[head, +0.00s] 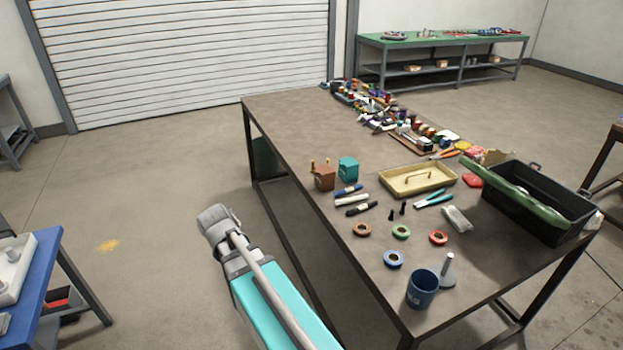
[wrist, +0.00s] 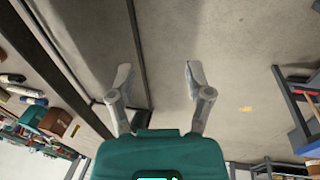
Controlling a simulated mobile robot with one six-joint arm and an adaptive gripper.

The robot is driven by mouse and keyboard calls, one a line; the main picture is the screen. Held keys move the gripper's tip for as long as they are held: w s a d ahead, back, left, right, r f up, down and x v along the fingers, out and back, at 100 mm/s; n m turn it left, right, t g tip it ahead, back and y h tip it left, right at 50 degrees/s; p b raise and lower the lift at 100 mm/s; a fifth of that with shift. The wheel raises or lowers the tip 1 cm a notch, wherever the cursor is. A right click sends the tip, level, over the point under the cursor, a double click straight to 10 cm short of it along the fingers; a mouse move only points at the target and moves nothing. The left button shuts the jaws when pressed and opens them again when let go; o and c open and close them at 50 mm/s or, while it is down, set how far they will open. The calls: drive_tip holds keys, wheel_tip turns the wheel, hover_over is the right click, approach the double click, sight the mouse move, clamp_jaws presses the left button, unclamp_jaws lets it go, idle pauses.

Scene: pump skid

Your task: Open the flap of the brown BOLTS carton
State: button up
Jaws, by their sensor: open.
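A small brown carton (head: 324,178) stands on the dark table, near its left edge, beside a teal carton (head: 348,169). Small yellowish upright pieces show at its top; its lettering and the state of its flap are too small to tell. In the wrist view the brown carton (wrist: 55,122) is at the left, apart from the fingers, with the teal carton (wrist: 32,116) beside it. My gripper (wrist: 158,75) is open and empty, its two fingers spread over bare floor. In the head view my arm reaches up left of the table; the fingers cannot be made out there.
The table (head: 290,120) has its long left edge between my arm and the carton. Markers (head: 352,200), tape rolls (head: 400,232), a blue cup (head: 422,289), a cream tray (head: 418,180) and a black toolbox (head: 538,203) stand on it. The tabletop left of the cartons is clear.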

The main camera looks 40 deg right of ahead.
sight(323, 170)
drive_tip(key=w+d+m+g+h+b, duration=0.2)
drive_tip(key=w+d+m+h+b, duration=0.5)
drive_tip(key=w+d, duration=0.7)
drive_tip(key=w+d+f+m+g+h+b, duration=0.1)
drive_tip(key=w+d+m+g+h+b, duration=0.1)
drive_tip(key=w+d+m+h+b, duration=0.6)
drive_tip(key=w+d+m+b, duration=0.3)
drive_tip(key=w+d, duration=0.4)
drive_tip(key=d, duration=0.3)
drive_tip(key=shift+w, duration=0.1)
drive_tip(key=x, duration=1.4)
